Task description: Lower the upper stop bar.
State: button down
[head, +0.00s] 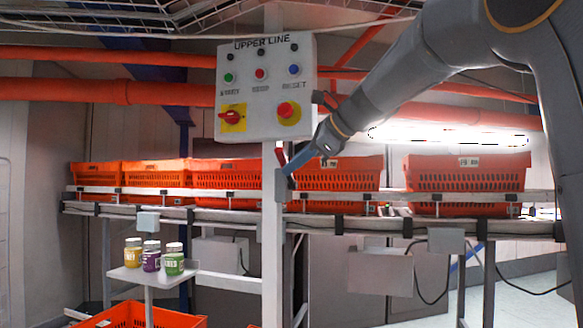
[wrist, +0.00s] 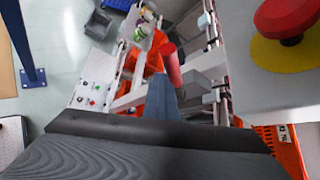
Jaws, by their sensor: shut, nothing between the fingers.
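A red handle (head: 281,156) shows on a grey box (head: 281,186) on the white post, just under the "UPPER LINE" control panel (head: 265,85). In the wrist view the red handle (wrist: 172,64) is a short cylinder near the grey box (wrist: 196,84). My gripper (head: 298,164) comes down from the upper right, its blue fingers shut and empty, close to the right of the handle. In the wrist view the gripper (wrist: 163,92) points toward the handle; I cannot tell whether they touch. I cannot make out the stop bar itself.
Several orange totes (head: 465,173) stand on the conveyor (head: 375,222) behind the post. The panel's red emergency button (head: 287,109) is close above my gripper. A small shelf (head: 160,276) with three jars is at lower left, above another orange tote (head: 150,317).

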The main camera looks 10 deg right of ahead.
jog(key=s+d+r+b, duration=0.2)
jog(key=d+b, duration=0.3)
jog(key=d, duration=0.4)
jog(key=shift+s, duration=0.4)
notch_tip(320, 180, down, 33)
jog(key=s+n+g+h+b, duration=0.2)
jog(key=n+g+h+b, duration=0.15)
jog(key=n, duration=0.25)
jog(key=s+a+f+n+g+h+b, duration=0.1)
jog(key=s+f+n+g+h, duration=0.1)
jog(key=s+f+n, duration=0.5)
jog(key=s+a+f+n+g+h+b, duration=0.1)
jog(key=s+f+n, duration=0.5)
jog(key=s+f, duration=0.9)
notch_tip(320, 180, down, 9)
jog(key=shift+s+r+n+g+h, duration=0.1)
jog(key=shift+s+n+g+h, duration=0.25)
jog(key=shift+g+h, duration=0.25)
